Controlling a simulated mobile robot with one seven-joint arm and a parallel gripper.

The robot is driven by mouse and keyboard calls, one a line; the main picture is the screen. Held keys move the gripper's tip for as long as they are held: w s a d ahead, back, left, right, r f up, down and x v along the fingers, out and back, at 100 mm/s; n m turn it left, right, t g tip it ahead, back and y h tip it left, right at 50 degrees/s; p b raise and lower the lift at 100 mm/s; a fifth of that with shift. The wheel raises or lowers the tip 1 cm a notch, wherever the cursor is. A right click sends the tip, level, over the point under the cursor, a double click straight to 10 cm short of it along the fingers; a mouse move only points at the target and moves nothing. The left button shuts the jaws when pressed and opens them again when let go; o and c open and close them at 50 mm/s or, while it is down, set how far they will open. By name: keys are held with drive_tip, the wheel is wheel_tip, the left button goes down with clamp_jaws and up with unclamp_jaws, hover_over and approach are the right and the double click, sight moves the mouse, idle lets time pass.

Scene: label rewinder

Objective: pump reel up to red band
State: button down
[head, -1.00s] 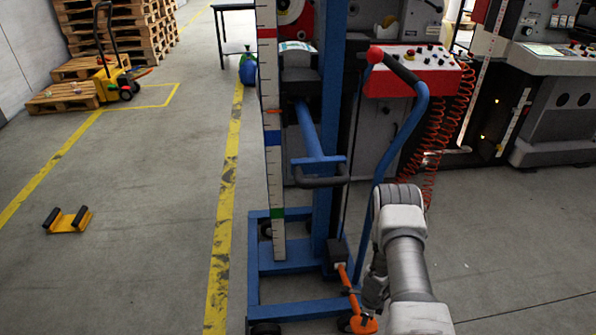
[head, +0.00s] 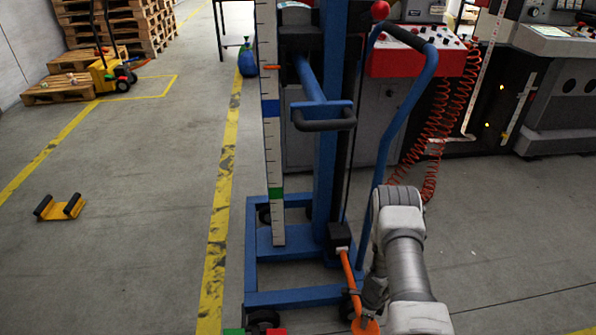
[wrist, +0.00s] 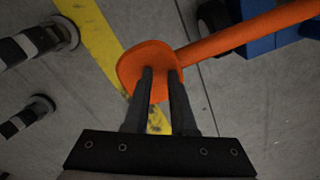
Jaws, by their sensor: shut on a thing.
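A blue lift frame (head: 252,270) stands on the floor with a tall white scale (head: 273,150). The scale has a blue band (head: 270,108) and a green band (head: 276,193); no red band shows on its visible part. A small orange pointer (head: 271,68) lies above the blue band. A blue boom (head: 310,78) juts from the mast; I cannot make out a reel on it. An orange pump lever (head: 349,272) slopes down from a black block. My gripper (wrist: 161,75) is shut on the lever's flat orange end (wrist: 145,62).
A blue handle tube (head: 398,125) rises just behind my arm. A red control box (head: 415,62) with coiled red cables (head: 440,125) stands behind. A yellow floor bracket (head: 60,208) lies at left. The floor left of the frame is mostly clear.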

drive_tip(key=f, duration=0.3)
drive_tip(key=f+p, duration=0.1)
drive_tip(key=f, duration=0.1)
drive_tip(key=shift+w+a+f, duration=0.1)
drive_tip(key=shift+w+a, duration=0.2)
drive_tip(key=shift+a, duration=0.1)
drive_tip(key=shift+s+r, duration=0.1)
drive_tip(key=shift+r, duration=0.25)
wheel_tip(320, 180, up, 15)
drive_tip(key=p, duration=1)
drive_tip(key=shift+d+r, duration=0.2)
drive_tip(key=shift+d, duration=0.1)
